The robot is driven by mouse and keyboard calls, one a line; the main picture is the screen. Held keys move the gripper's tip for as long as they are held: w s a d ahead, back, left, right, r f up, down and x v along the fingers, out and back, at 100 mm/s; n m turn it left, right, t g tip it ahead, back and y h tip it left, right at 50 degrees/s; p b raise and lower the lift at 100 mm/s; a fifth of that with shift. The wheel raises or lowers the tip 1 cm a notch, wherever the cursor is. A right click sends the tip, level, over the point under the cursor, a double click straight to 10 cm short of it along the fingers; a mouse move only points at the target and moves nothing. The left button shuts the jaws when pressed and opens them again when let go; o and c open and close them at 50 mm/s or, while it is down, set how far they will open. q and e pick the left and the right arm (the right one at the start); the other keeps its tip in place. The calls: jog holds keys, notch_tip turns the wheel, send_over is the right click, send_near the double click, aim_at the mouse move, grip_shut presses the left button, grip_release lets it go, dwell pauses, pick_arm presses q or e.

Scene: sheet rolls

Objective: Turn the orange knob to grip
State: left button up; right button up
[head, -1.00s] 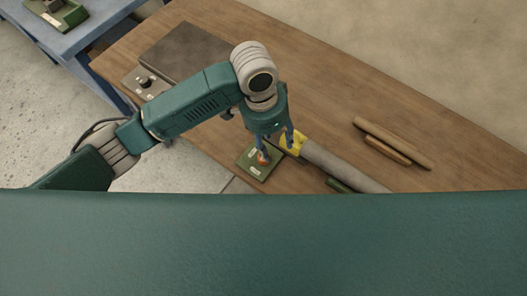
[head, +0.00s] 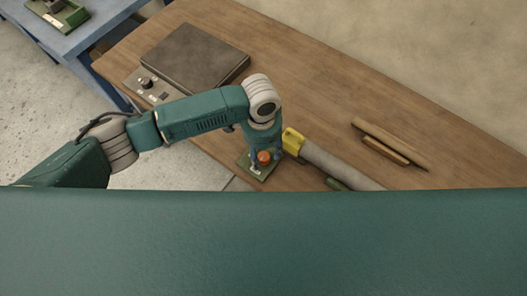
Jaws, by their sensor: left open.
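The orange knob (head: 264,157) sits on a small green base plate (head: 256,172) with pale labels, near the front edge of the wooden table. My left gripper (head: 263,160) points down over the knob, with its fingers open on either side of it. I cannot tell whether the fingers touch the knob. The gripper hides part of the plate. A grey roll (head: 340,165) with a yellow end piece (head: 293,141) lies right of the plate. My right gripper is not in view.
A dark flat plate (head: 195,58) with a black-knobbed control box (head: 146,84) lies at the table's left end. A blue table (head: 88,30) stands at the upper left. The table's middle is clear.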

pick_arm(q)
jog(key=shift+f, duration=0.2)
jog(key=shift+c, duration=0.5)
jog(key=c, duration=1.1)
jog(key=shift+o, duration=0.2)
